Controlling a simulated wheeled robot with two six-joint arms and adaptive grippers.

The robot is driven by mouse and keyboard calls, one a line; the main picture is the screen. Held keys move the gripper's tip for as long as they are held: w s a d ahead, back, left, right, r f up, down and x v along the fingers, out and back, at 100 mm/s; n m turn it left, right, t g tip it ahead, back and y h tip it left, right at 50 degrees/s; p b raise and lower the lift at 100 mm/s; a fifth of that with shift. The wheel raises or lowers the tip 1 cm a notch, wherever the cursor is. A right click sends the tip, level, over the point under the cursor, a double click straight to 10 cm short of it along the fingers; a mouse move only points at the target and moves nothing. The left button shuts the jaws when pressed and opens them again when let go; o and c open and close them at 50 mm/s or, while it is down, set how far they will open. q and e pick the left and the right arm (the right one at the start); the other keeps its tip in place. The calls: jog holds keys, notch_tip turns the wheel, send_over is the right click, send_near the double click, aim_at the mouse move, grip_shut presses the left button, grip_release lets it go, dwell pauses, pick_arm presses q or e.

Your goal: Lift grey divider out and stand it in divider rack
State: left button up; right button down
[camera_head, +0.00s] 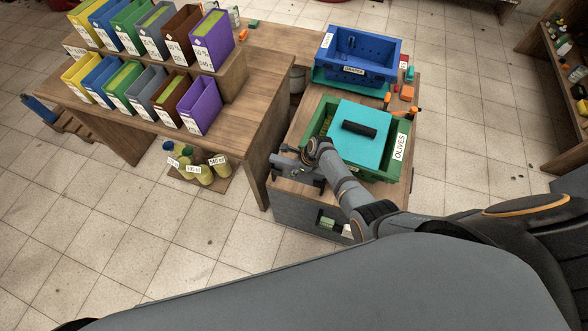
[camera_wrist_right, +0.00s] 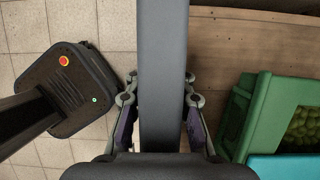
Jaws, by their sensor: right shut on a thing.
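My right gripper (camera_head: 298,172) is at the left edge of the small wooden table, beside the green crate. In the right wrist view its two fingers (camera_wrist_right: 160,112) are closed on the sides of a long grey flat piece, the grey divider (camera_wrist_right: 163,60), seen nearly edge-on. The divider runs up out of that view, outside the crate. In the head view the arm and gripper make its outline hard to tell. I cannot pick out the divider rack with certainty. My left gripper is not in view.
The green OLIVES crate (camera_head: 396,163) has a teal lid (camera_head: 352,152) with a black handle over its contents. A blue crate (camera_head: 382,48) stands behind it. Several coloured bins (camera_head: 200,108) fill the left table. Small orange and red pieces lie near the right edge.

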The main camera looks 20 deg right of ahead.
jog(key=shift+f+b, duration=1.4)
jog(key=shift+f, duration=0.35)
jog(key=c, duration=1.1)
grip_release()
jog(key=shift+o, duration=0.2)
jog(key=v, duration=1.2)
